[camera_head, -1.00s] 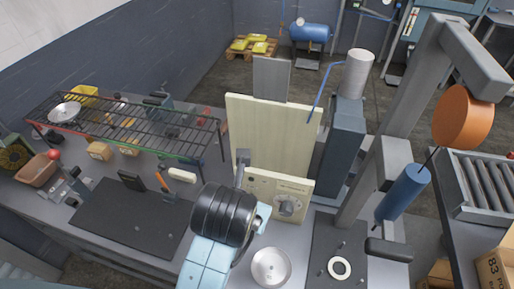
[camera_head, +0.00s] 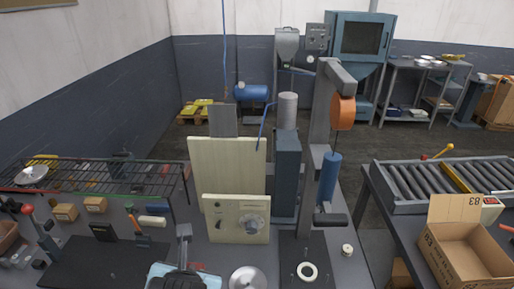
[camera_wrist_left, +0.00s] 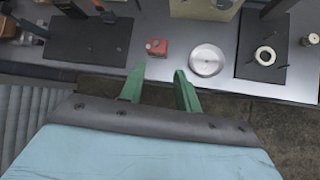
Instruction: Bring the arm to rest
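My left gripper (camera_wrist_left: 160,92) shows two green fingers in the left wrist view, spread apart with nothing between them. It hangs over the front edge of the workbench (camera_wrist_left: 120,72), with dark floor below. Part of my light blue arm shows at the bottom of the head view; the gripper fingers are not visible there. A round silver pan (camera_wrist_left: 207,61) lies on the bench to the right of the fingers, apart from them; it also shows in the head view (camera_head: 248,280), cut by the bottom edge. My right gripper is in neither view.
A wire rack (camera_head: 100,176) is at left. A roller conveyor (camera_head: 450,182) and an open cardboard box (camera_head: 465,245) are at right. A small red block (camera_wrist_left: 156,47) lies near the fingers.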

